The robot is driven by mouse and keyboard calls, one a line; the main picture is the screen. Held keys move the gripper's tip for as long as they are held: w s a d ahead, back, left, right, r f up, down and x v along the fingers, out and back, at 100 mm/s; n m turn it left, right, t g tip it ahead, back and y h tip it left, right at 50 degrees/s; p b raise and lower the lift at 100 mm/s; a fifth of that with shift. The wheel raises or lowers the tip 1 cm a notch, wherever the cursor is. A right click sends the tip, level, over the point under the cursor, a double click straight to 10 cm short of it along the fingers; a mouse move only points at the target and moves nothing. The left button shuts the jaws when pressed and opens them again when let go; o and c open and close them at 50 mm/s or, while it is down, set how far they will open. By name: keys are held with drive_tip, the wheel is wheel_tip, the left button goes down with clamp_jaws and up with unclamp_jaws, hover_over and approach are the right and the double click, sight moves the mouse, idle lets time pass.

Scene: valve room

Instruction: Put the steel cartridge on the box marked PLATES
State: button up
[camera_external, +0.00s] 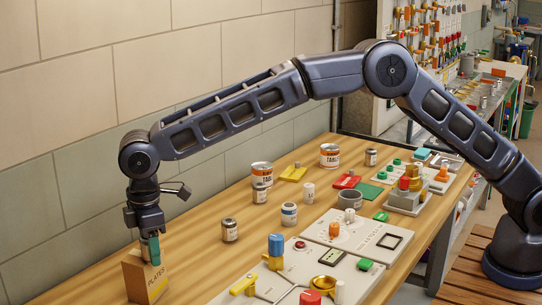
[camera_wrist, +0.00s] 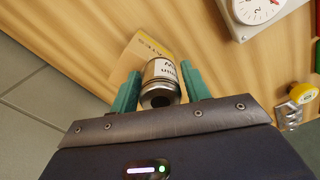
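My gripper (camera_external: 153,248) points down at the near left of the table, right at the top of a tan box marked PLATES (camera_external: 146,280). In the wrist view, the gripper's teal fingers (camera_wrist: 160,88) stand on both sides of the steel cartridge (camera_wrist: 160,92) and appear closed on it. The cartridge is a metal cylinder with a white label, its open-looking steel end toward the camera. The box (camera_wrist: 128,62) shows behind it. In the external view the fingers hide the cartridge. I cannot tell whether it touches the box.
The wooden table (camera_external: 190,262) is clear just around the box. To the right stand several cans, such as a small labelled can (camera_external: 229,230), and grey panels with knobs and switches (camera_external: 350,240). A tiled wall (camera_external: 90,160) runs along the left. A dial (camera_wrist: 258,10) shows in the wrist view.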

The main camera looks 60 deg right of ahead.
drive_tip(key=shift+o, duration=0.8)
wheel_tip(320, 180, up, 12)
drive_tip(key=shift+r, duration=0.15)
